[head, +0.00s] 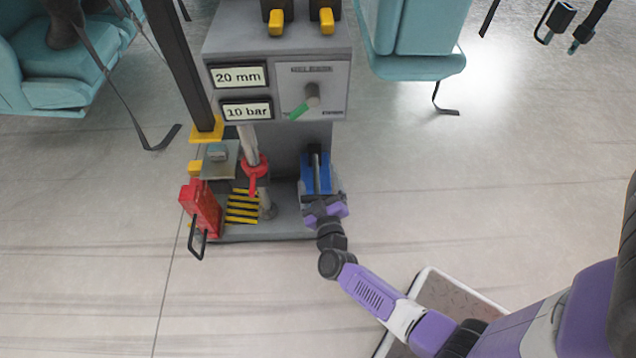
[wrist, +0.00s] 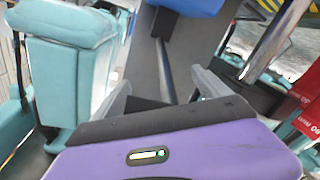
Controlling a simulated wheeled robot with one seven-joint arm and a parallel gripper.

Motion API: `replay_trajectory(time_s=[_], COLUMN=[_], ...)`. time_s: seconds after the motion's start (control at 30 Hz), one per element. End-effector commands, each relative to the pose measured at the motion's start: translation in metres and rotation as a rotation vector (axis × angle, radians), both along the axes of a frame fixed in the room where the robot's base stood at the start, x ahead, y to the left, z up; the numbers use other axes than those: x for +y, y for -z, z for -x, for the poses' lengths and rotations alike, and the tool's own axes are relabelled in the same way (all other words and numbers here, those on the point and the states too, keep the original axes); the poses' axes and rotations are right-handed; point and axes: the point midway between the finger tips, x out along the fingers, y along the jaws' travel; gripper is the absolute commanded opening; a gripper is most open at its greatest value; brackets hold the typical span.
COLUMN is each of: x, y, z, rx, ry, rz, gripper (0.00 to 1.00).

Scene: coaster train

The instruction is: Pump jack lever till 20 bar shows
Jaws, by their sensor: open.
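The upper display (head: 238,76) reads "20 mm" and the lower display (head: 246,110) reads "10 bar" on the grey cabinet. A blue jack (head: 307,180) stands at the right of the cabinet's base, with a dark upright lever (head: 316,168) in its middle. My gripper (head: 322,197) is at the near end of the jack and hides part of it. In the wrist view my gripper (wrist: 162,92) is open, and a dark rod (wrist: 165,70), which looks like the lever, shows between its fingers. I cannot tell whether they touch. A blue part (wrist: 195,4) shows at the top.
The cabinet has a selector knob (head: 312,96) with a green pointer. Left of the jack are a metal column with a red collar (head: 254,168), a yellow-striped plate (head: 242,207) and a red block (head: 202,208) with a black handle. Teal seats (head: 415,40) stand behind. The near floor is mostly clear.

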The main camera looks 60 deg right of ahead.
Motion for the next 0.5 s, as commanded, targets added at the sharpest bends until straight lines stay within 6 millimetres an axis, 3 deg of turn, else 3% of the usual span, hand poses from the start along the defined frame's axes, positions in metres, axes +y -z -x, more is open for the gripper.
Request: replay_trajectory(time_s=[0.23,0.5], x=[-0.0002,-0.0004], y=[-0.0005,-0.0006], z=[-0.0005,-0.0001], rx=[0.0,0.0], ry=[0.0,0.001], rz=[0.0,0.0], gripper=[0.87,0.34])
